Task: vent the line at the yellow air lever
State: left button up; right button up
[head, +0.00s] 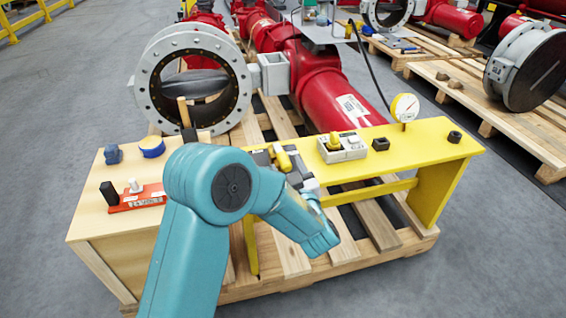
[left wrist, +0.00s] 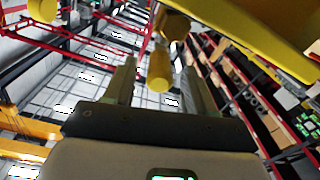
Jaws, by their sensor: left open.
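The yellow air lever (head: 283,160) shows at the left end of the yellow bench, partly hidden by my left gripper. In the left wrist view its rounded yellow handle (left wrist: 159,74) lies between my two fingers, with gaps visible on both sides. My left gripper (left wrist: 160,82) is open around the handle. In the head view the left gripper (head: 284,163) is beside the lever, and my teal forearm covers part of it. I cannot tell if a finger touches the lever. My right gripper is not in view.
The yellow bench (head: 440,152) carries a pressure gauge (head: 404,108), a grey box with a yellow knob (head: 342,147) and black blocks. A red valve assembly (head: 320,85) stands behind on a pallet.

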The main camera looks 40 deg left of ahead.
aim_at(286, 158)
pick_arm(q)
jog(key=x, duration=0.4)
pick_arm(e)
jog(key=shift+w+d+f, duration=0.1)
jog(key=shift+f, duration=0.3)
pick_arm(q)
grip_shut()
jog(key=shift+w+d+r+n+g+y, duration=0.2)
jog(key=shift+w+n+g+y, duration=0.15)
jog(key=shift+n+g+y, duration=0.25)
jog(key=n+g, duration=0.1)
jog(key=g+y+p, duration=0.1)
jog(key=shift+w+d+n+g, duration=0.15)
jog(key=shift+w+n+g, duration=0.15)
jog(key=shift+n+g, duration=0.1)
jog(key=shift+w+d+f+n+g+y+p, duration=0.15)
jog(key=shift+w+n+g+y, duration=0.15)
jog(key=shift+g, duration=0.3)
jog(key=shift+w+n+g+y+p, duration=0.2)
jog(key=shift+n+g+y, duration=0.15)
jog(key=shift+g, duration=0.25)
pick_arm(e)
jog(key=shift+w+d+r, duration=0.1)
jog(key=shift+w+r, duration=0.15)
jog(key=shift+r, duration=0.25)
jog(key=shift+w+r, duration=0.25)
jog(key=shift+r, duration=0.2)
pick_arm(q)
grip_release()
jog(key=shift+s, duration=0.1)
